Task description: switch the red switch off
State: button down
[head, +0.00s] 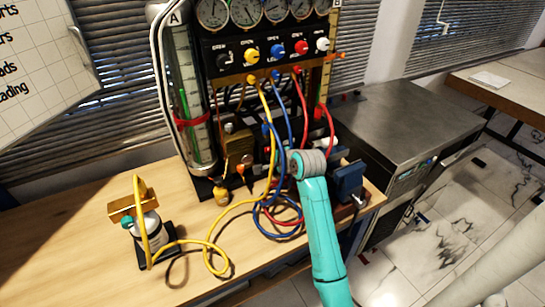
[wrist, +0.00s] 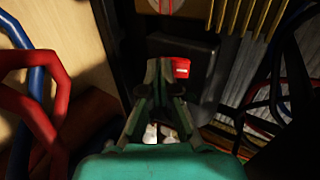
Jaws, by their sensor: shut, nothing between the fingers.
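The red switch (wrist: 181,68) shows in the wrist view as a small bright red piece on a dark housing (wrist: 195,50), just right of and beyond my fingertips. My gripper (wrist: 159,66) is shut and empty, its two fingers together and pointing at the dark housing. The left part of the switch is partly covered by the right finger. I cannot tell whether the fingers touch the switch, or which way it is tipped. In the head view my teal arm reaches into the rig, and the gripper and the switch are hidden behind it.
Red hoses (wrist: 38,115) hang left of my gripper, and dark cables lie at right. In the head view the gauge panel (head: 268,50) stands above, with yellow and blue hoses looping onto the wooden bench (head: 90,265). A blue block (head: 349,182) stands right of my arm.

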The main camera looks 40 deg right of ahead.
jog(key=shift+r, duration=0.15)
jog(key=shift+r, duration=0.6)
dwell(0.4)
